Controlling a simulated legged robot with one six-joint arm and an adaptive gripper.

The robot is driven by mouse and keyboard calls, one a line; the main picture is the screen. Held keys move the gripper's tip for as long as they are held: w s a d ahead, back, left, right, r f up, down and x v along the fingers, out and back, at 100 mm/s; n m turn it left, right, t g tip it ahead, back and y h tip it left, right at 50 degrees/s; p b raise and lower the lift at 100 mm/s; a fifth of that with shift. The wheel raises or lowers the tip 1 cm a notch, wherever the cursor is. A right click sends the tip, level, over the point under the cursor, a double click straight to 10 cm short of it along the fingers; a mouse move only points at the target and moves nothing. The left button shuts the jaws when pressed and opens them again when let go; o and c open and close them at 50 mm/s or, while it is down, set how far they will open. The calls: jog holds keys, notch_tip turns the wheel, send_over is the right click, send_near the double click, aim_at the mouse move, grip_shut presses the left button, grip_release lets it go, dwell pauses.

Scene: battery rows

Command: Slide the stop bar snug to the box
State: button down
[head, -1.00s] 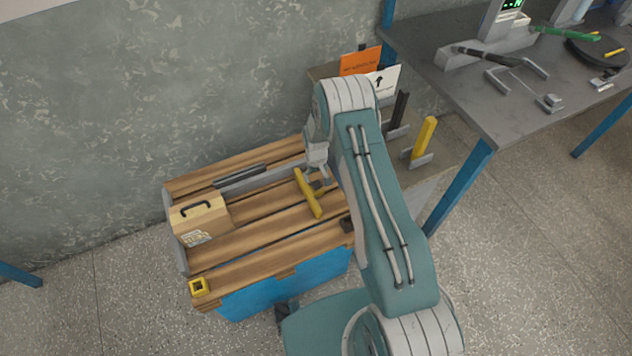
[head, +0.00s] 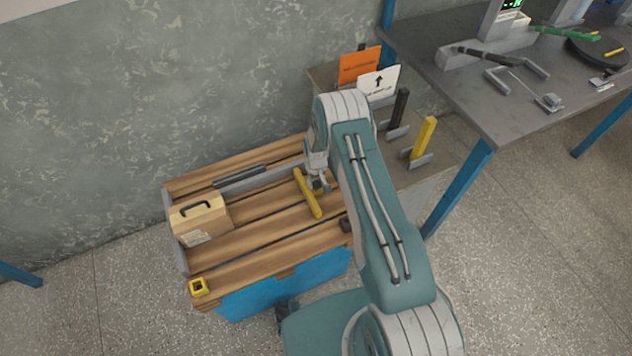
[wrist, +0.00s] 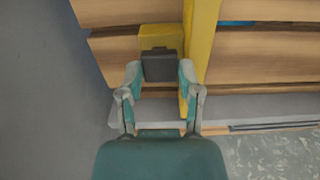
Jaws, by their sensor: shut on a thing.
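The yellow stop bar (head: 306,192) lies across the slatted wooden deck, with a clear gap between it and the tan box (head: 200,222) to its left. The box has a dark carry handle and sits at the left end of the deck. In the wrist view the bar (wrist: 201,45) runs up the picture, with a yellow block (wrist: 160,33) and a dark grip (wrist: 158,67) beside it. My gripper (head: 319,184) is at the bar's right side; in the wrist view its fingers (wrist: 159,76) are shut on the dark grip.
A grey rail (head: 262,179) runs along the back of the deck, with a dark bar behind it. A grey end strip (head: 174,232) edges the left end. The deck between box and bar is clear.

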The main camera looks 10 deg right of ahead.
jog(key=s+a, duration=0.1)
jog(key=a, duration=0.7)
jog(key=s+a, duration=0.2)
jog(key=a, duration=0.6)
jog(key=s+a, duration=0.2)
jog(key=a, duration=0.6)
jog(key=shift+s+a+f, duration=0.1)
jog(key=shift+a+f, duration=0.05)
jog(key=shift+a, duration=0.1)
jog(key=shift+c, duration=1.4)
grip_release()
jog(key=shift+r, duration=0.2)
notch_tip(320, 180, up, 12)
jog(key=shift+f, duration=0.15)
jog(key=shift+w, duration=0.2)
